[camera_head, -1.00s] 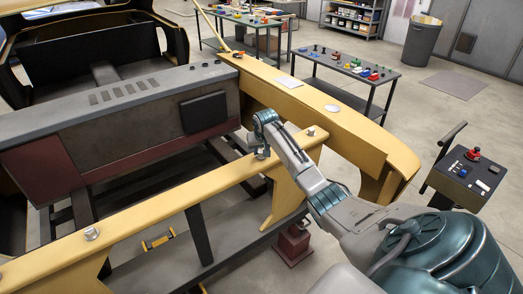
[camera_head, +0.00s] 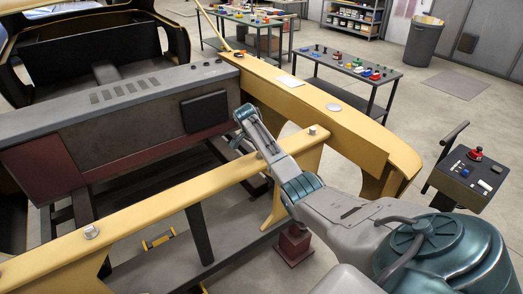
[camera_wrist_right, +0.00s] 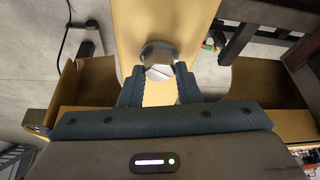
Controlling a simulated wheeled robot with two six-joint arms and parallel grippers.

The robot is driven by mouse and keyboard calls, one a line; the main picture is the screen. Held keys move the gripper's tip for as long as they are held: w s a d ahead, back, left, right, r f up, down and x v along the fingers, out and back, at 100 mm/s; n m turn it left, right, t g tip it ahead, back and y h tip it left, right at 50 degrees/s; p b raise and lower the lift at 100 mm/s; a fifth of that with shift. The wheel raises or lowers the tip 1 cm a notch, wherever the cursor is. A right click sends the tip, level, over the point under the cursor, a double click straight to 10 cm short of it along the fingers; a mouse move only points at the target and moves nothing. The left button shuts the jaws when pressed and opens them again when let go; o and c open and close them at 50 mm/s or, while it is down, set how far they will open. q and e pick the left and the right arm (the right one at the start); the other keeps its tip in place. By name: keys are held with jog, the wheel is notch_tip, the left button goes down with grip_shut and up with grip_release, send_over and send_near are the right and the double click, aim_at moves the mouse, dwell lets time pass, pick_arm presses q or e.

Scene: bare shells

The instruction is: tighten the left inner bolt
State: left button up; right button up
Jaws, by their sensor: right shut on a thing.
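In the right wrist view a silver bolt head (camera_wrist_right: 157,52) with a slot across it sits over a yellow surface. The two dark fingers of my right gripper (camera_wrist_right: 159,82) flank its near side and are shut on it. In the head view my right gripper (camera_head: 238,143) is at the far side of the near yellow rail (camera_head: 175,200); its fingertips are too small to make out. Two other silver bolts stand on this rail, one at the left (camera_head: 91,232) and one at the right (camera_head: 312,131). My left gripper is not in view.
A second yellow rail (camera_head: 300,90) runs behind, beside a grey block (camera_head: 150,110). A red jack-like stand (camera_head: 293,245) is under the near rail. A small panel stand (camera_head: 470,172) is at the right. Tool tables stand at the back, with open floor around.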

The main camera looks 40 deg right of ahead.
jog(key=m, duration=0.1)
jog(key=m+g+b, duration=0.1)
jog(key=m+b, duration=0.1)
jog(key=shift+w+d+r+m, duration=0.15)
jog(key=shift+w+m, duration=0.1)
jog(key=shift+m, duration=0.15)
jog(key=m+g+b, duration=0.1)
jog(key=m+b, duration=0.2)
jog(key=b, duration=0.1)
jog(key=m+g+y+b, duration=0.1)
jog(key=m+b, duration=0.2)
jog(key=b, duration=0.2)
jog(key=shift+w+g, duration=0.1)
jog(key=shift+g, duration=0.2)
jog(key=shift+r+m+y+b, duration=0.1)
jog(key=shift+m+y+b, duration=0.2)
jog(key=shift+m+b, duration=0.75)
jog(key=shift+r, duration=0.15)
jog(key=o, duration=0.7)
jog(key=shift+o, duration=1.4)
